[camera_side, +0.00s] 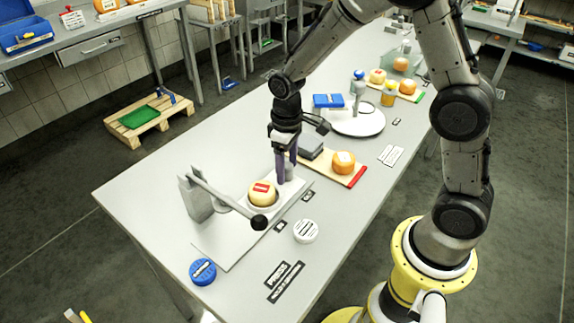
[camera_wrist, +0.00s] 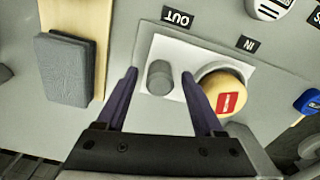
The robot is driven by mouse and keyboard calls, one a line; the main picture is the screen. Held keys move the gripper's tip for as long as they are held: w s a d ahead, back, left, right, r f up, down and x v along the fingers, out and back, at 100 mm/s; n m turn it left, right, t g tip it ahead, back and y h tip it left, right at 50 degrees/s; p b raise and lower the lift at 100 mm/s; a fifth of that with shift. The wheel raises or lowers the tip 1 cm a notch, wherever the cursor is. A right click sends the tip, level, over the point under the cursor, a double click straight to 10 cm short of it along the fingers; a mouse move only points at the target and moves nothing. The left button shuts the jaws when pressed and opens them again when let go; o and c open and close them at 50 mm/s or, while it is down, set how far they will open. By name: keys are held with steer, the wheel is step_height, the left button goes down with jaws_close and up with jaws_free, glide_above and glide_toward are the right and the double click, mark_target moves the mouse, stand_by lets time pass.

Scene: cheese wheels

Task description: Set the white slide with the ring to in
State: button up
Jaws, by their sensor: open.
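The white slide (camera_wrist: 172,50) is a flat plate with a grey upright knob (camera_wrist: 158,78) at one end and a pale ring (camera_wrist: 208,68) at the other. A yellow cheese wheel (camera_wrist: 230,97) with a red label sits in the ring; it also shows in the side view (camera_side: 262,197). The knob end lies by the OUT label (camera_wrist: 178,17) and the ring by the IN label (camera_wrist: 248,44). My gripper (camera_wrist: 160,75) is open, with its purple fingers apart on either side of the knob. In the side view my gripper (camera_side: 285,178) points down and partly hides the knob.
A grey lever press (camera_side: 194,198) with a black-ended handle (camera_side: 258,222) stands close by the cheese. A wooden board (camera_side: 325,165) with a grey block (camera_side: 311,149) and an orange cheese (camera_side: 343,162) lies beyond. A blue disc (camera_side: 203,271) and white disc (camera_side: 306,231) lie nearer.

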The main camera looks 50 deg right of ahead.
jaws_close()
stand_by(0.4)
stand_by(1.1)
